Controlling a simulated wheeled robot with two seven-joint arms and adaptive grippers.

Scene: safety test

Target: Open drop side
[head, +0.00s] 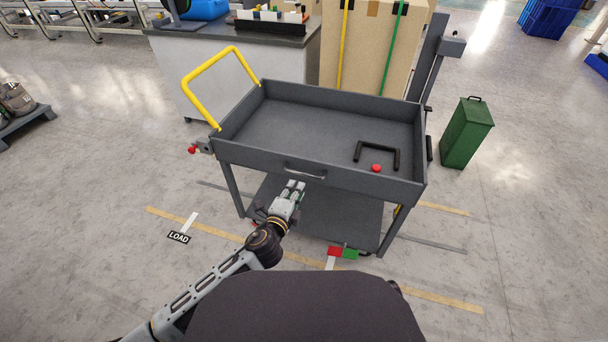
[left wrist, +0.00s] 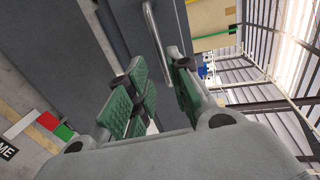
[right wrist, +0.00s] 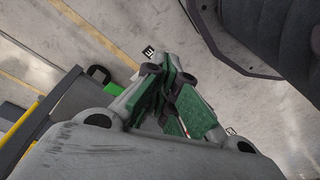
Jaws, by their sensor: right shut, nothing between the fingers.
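The dark grey cart (head: 300,128) has a tray-like top, and its near side panel (head: 250,159) stands upright. A silver bar handle (head: 305,173) is on that panel. My left gripper (head: 294,186) is just below and in front of the handle. In the left wrist view the left gripper (left wrist: 155,72) is open, and the handle (left wrist: 155,35) runs toward the gap between its fingers; I cannot tell whether they touch. My right gripper (right wrist: 172,85) shows only in the right wrist view, shut and empty. A red-knobbed latch (head: 196,148) is at the cart's left corner.
A yellow push handle (head: 214,72) rises at the cart's left. A black U-shaped bar (head: 378,151) and a red knob (head: 376,168) show inside the tray.

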